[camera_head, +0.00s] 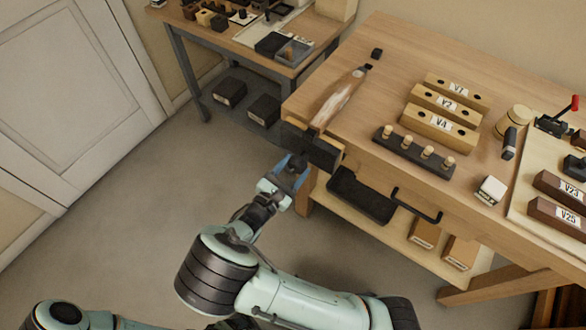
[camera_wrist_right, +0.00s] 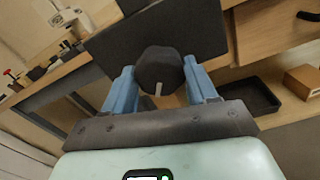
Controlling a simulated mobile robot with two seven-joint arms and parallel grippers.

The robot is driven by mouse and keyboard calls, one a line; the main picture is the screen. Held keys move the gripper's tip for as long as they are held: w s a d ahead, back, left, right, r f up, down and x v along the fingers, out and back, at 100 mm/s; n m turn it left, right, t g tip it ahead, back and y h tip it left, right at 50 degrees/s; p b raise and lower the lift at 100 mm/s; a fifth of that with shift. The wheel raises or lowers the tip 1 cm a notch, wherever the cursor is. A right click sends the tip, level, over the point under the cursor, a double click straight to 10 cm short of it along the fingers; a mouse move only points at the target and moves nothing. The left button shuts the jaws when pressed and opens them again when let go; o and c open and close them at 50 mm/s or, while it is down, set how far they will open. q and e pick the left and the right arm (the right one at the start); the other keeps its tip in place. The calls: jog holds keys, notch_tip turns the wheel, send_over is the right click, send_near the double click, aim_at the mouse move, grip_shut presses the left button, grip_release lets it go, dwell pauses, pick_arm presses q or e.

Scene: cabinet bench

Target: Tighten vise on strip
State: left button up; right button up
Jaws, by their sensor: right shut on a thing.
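The vise (camera_head: 312,150) is a dark block on the front left corner of the wooden bench. Its dark face plate (camera_wrist_right: 165,35) fills the upper middle of the right wrist view. A dark faceted knob (camera_wrist_right: 158,70) with a pale mark near its lower edge stands out from this plate. My right gripper (camera_head: 292,163) is at the vise front, its blue fingers shut on the knob from both sides; the fingers (camera_wrist_right: 160,84) also show in the wrist view. A brown and pale strip (camera_head: 340,98) reaches from the vise back over the bench. My left gripper is out of view.
Blocks marked V1, V2 and V4 (camera_head: 438,131) and a dark peg rack (camera_head: 413,151) stand right of the vise. A drawer handle (camera_head: 416,206) juts from the bench front. A dark tray (camera_head: 361,197) lies on the lower shelf. The floor at left is clear.

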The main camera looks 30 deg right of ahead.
jog(key=o, duration=0.9)
jog(key=shift+p+v, duration=0.45)
jog(key=shift+v, duration=0.75)
jog(key=p+v, duration=0.1)
jog(key=v, duration=0.3)
jog(key=shift+s+a, duration=0.1)
jog(key=shift+a, duration=0.2)
